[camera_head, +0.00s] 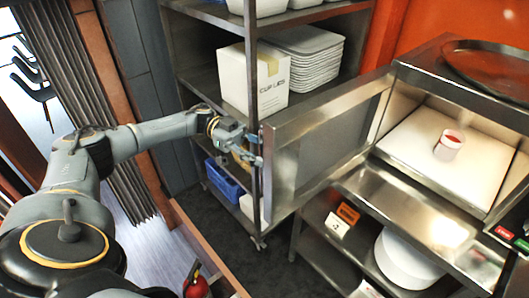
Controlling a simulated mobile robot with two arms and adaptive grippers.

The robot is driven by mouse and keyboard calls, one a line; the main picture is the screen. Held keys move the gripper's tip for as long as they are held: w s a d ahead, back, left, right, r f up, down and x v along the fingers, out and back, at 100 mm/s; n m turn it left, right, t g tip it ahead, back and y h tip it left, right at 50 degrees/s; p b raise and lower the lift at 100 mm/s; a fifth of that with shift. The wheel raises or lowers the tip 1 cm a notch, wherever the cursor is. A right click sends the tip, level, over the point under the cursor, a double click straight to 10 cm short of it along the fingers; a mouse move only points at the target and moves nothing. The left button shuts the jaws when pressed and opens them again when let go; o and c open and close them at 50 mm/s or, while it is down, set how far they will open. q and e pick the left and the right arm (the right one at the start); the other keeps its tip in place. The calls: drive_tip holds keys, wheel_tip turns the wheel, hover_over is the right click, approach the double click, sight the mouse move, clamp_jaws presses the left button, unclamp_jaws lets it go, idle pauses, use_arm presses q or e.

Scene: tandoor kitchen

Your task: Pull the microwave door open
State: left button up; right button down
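The microwave (452,60) is a steel box on a steel counter at the right. Its door (325,140) is swung wide open to the left, showing the pale interior floor (440,165). A white cup with red contents (449,145) stands inside. My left gripper (257,147) is at the door's outer left edge, its two fingers apart. I cannot tell whether they touch the door, and no handle is clearly visible. My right gripper is out of view.
A steel shelf rack behind the gripper holds a white carton (252,82) and stacked white trays (303,58). A blue basket (225,180) is lower down. Below the counter are a large white round container (405,262) and small signs (347,213). A red object (197,287) stands at the bottom.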

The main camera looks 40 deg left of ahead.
use_arm(q)
drive_tip(key=a, duration=0.7)
drive_tip(key=shift+w+a, duration=0.25)
drive_tip(key=shift+w, duration=0.05)
idle(0.3)
